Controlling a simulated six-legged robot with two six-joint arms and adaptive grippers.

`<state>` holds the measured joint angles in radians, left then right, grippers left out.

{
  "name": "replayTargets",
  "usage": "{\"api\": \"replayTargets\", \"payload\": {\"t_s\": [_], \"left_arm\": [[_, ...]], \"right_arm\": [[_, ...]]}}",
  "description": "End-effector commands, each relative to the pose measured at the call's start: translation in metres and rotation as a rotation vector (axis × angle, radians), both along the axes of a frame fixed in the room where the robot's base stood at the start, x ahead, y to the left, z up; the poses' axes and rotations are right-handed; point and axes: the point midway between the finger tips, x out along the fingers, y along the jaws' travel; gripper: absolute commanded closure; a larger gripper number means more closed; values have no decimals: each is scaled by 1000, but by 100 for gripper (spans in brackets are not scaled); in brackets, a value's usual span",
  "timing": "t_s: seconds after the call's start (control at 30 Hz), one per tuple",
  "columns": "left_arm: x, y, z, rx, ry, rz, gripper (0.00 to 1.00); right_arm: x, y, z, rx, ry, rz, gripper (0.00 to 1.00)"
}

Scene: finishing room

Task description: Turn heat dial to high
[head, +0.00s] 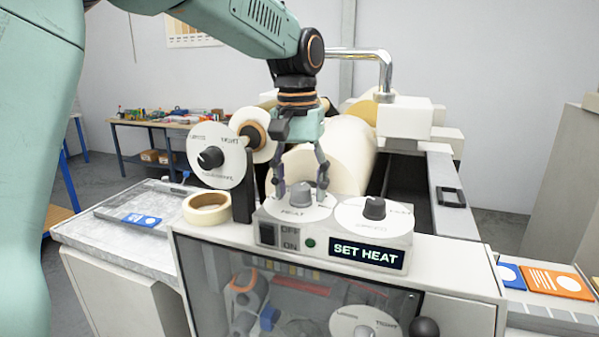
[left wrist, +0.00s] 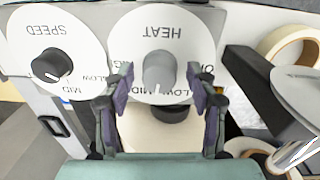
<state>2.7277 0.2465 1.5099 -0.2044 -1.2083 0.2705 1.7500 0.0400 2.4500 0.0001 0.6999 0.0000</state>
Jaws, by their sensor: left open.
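The heat dial is a grey knob (head: 300,194) on a white disc marked HEAT, on top of the control box (head: 340,232). In the left wrist view the grey knob (left wrist: 158,72) sits on its disc (left wrist: 160,28). My left gripper (head: 300,190) points down over the heat dial, its fingers open on either side of the knob. In the left wrist view the left gripper (left wrist: 160,88) shows gaps between its fingers and the knob. A display (head: 367,253) reads SET HEAT. My right gripper is not in view.
A black speed knob (head: 375,208) stands right of the heat dial. A tension dial (head: 211,158) on a round plate stands at left, near a tape roll (head: 207,208). An OFF/ON switch (head: 268,234) is on the box front. Rollers (head: 335,150) lie behind.

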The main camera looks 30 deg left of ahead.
Motion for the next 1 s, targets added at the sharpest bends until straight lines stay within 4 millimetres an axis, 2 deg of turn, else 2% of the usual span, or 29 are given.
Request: {"api": "replayTargets", "payload": {"t_s": [0.17,0.4,0.6,0.8,1.0], "left_arm": [[0,1,24,2,-6,0,43],[0,2,75,1,-6,0,43],[-1,3,105,1,-3,0,43],[-2,4,118,1,-2,0,43],[-2,4,119,0,0,0,43]], "right_arm": [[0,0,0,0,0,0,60],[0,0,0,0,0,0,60],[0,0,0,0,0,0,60],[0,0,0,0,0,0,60],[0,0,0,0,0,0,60]]}}
